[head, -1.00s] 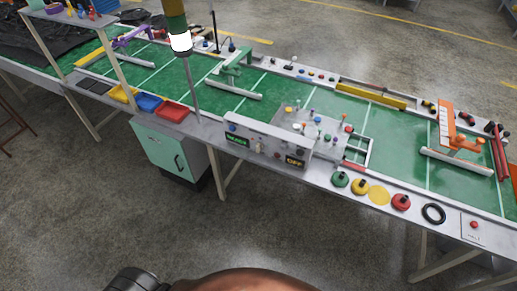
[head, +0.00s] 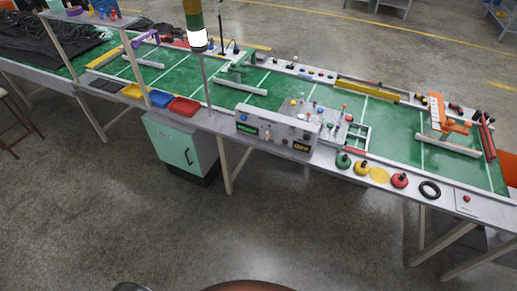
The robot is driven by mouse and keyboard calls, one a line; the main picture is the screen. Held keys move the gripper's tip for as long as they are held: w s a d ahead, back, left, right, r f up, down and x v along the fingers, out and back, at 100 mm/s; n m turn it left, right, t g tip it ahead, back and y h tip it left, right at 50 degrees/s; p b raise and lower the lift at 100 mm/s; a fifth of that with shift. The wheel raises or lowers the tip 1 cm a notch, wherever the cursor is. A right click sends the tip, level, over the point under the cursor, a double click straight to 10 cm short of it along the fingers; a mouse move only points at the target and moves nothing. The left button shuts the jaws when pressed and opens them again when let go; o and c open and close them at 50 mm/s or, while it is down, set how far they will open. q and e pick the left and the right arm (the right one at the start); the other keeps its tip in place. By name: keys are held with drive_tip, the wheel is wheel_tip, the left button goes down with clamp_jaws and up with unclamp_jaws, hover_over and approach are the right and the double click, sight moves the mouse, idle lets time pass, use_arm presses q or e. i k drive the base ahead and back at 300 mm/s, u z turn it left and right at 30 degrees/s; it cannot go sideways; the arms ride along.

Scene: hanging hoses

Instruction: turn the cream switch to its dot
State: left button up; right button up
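The cream switch (head: 267,134) is a small pale knob on the front face of the grey control box (head: 279,128), between a green label (head: 247,129) and a dark label with yellow letters (head: 302,147). The box stands at the front edge of the long green-topped table. The switch is too small for me to read its angle, and I cannot make out its dot. Neither of my grippers shows in the head view.
A signal pole (head: 205,75) stands left of the box. Yellow, blue and red trays (head: 184,106) lie further left, above a mint cabinet (head: 185,146). Round knobs (head: 361,168) and a black ring (head: 430,190) line the front edge at right. The floor in front is clear.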

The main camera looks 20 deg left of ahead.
sight(268, 134)
drive_tip(key=z, duration=0.5)
drive_tip(key=i, duration=1.05)
drive_tip(key=u, duration=0.65)
